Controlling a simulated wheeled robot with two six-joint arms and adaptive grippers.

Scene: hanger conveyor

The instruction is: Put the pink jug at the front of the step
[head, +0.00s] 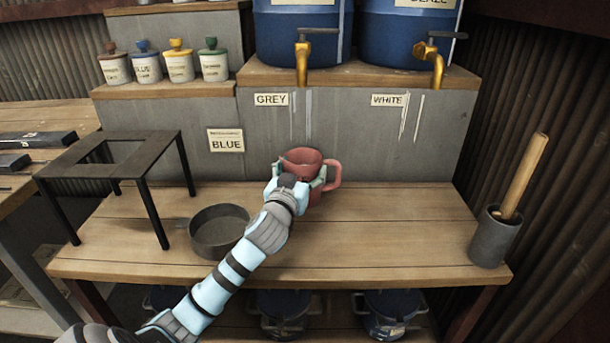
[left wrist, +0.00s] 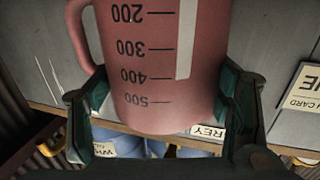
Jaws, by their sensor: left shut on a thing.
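The pink jug (head: 303,157) is upright in the head view, in front of the grey panel below the left tap, with its handle to the right. My left gripper (head: 299,177) is shut on its body, one finger on each side. In the left wrist view the jug (left wrist: 158,60) appears upside down, with volume marks, between the fingers of the left gripper (left wrist: 163,100). The arm hides much of its lower part, so I cannot tell whether it touches the wooden bench top (head: 370,240). My right gripper is not in view.
A black metal stand (head: 75,170) and a dark round pan (head: 218,231) stand left on the bench. A grey pot with a wooden pestle (head: 497,236) stands right. Taps (head: 302,65) overhang the upper ledge (head: 262,76).

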